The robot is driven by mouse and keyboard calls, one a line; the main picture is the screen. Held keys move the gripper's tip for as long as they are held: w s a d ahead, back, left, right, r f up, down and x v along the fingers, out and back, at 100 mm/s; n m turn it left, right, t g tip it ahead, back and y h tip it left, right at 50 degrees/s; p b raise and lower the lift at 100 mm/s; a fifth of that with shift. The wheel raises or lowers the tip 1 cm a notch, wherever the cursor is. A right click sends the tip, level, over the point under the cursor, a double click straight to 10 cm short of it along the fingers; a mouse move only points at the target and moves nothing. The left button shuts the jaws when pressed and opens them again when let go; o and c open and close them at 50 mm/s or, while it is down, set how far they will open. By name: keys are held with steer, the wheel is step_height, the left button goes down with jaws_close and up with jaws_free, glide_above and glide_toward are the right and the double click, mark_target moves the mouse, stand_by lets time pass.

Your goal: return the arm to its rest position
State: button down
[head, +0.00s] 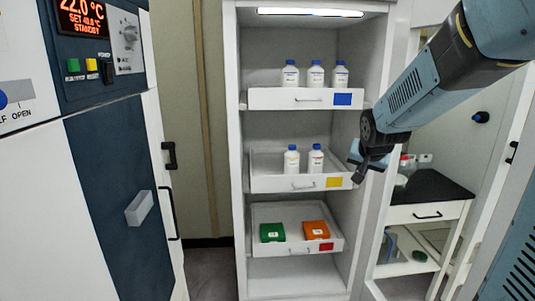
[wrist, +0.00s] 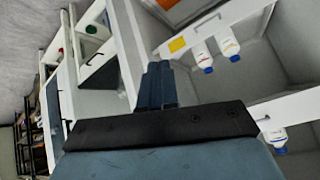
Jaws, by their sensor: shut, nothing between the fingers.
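My arm (head: 425,90) reaches in from the upper right in the head view. My gripper (head: 360,176) hangs at the right side of the open cabinet, by the right end of the middle drawer with the yellow label. In the wrist view my gripper's fingers (wrist: 157,85) are together with nothing between them. Whether the gripper touches the drawer or the cabinet side cannot be told.
The cabinet (head: 240,200) holds a top drawer (head: 275,98) with three bottles, a middle drawer (head: 270,184) with two, and a lower drawer (head: 275,247) with green and orange boxes.

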steer(key=s+a+r+n+g, duration=0.1)
steer(key=s+r+n, duration=0.1)
steer(key=s, duration=1)
steer(key=s+a+r+n+g+y, duration=0.1)
steer(key=s+r+n, duration=0.1)
steer(key=s, duration=1.1)
steer(key=shift+s+a+n, duration=0.2)
steer(key=shift+a+n, duration=0.05)
steer(key=shift+n, duration=0.25)
steer(key=shift+r, duration=0.1)
